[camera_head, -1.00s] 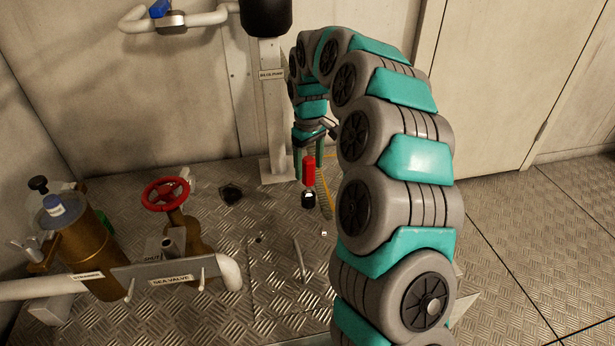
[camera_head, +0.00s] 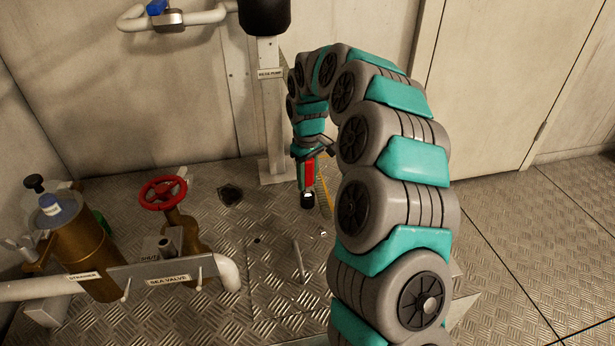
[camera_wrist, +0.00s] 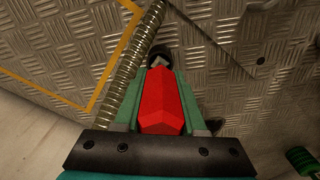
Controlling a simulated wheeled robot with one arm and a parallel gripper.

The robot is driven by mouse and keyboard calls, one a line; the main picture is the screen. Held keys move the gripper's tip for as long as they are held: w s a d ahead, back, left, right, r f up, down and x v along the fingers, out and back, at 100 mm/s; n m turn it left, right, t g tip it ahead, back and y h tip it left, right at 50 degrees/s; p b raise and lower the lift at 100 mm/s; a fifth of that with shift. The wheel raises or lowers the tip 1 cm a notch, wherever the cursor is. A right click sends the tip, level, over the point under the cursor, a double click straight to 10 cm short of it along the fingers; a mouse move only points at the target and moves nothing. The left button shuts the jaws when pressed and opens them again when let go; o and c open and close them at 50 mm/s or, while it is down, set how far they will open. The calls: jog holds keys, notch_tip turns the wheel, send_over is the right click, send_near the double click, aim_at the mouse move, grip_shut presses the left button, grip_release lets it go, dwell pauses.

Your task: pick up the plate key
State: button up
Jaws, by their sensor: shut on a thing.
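My gripper (camera_head: 308,176) hangs at the end of my curved arm, in front of the pump's post. It is shut on a red-handled tool, which I take to be the plate key (camera_head: 309,171). The key points down, with a dark lower end below the fingers. In the wrist view the red handle (camera_wrist: 163,103) sits between the two green fingers, with a black end and a small grey tip beyond it. I cannot tell whether the tip touches the floor.
A sea valve with a red handwheel (camera_head: 163,193) and a brown strainer (camera_head: 84,245) stand at the left. A ribbed hose (camera_wrist: 129,66) runs close beside the gripper. A short grey rod (camera_head: 298,260) is on the tread-plate floor. Open floor lies at the right.

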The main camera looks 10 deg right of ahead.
grip_shut()
jog(key=shift+r, duration=0.1)
notch_tip(320, 180, up, 10)
jog(key=shift+f+p, duration=0.1)
jog(key=shift+p, duration=0.6)
jog(key=shift+o, duration=0.9)
grip_release()
grip_shut()
dwell(0.3)
